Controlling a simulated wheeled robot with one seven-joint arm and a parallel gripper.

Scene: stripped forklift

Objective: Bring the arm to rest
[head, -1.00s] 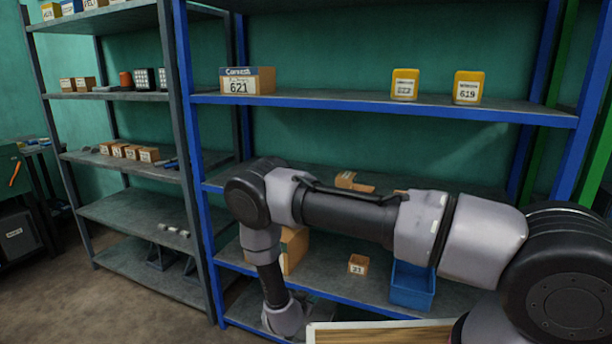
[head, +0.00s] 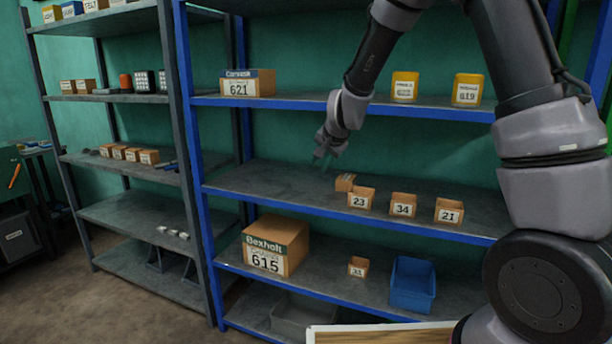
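My arm rises at the right of the head view, bends at the top and hangs down toward the middle of the blue shelf unit. My gripper (head: 322,160) is at its end, pointing down and left, just in front of the gap between the upper and middle shelves. It is small and dark here, and I cannot tell whether its fingers are apart. I see no object hanging from it.
The blue shelf unit (head: 400,105) holds box 621 (head: 247,83), two yellow containers (head: 404,87), small boxes 23 (head: 361,198), 34 (head: 402,205) and 21 (head: 448,210), box 615 (head: 275,246) and a blue bin (head: 412,284). The middle shelf's left part is bare. A grey rack (head: 125,97) stands left.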

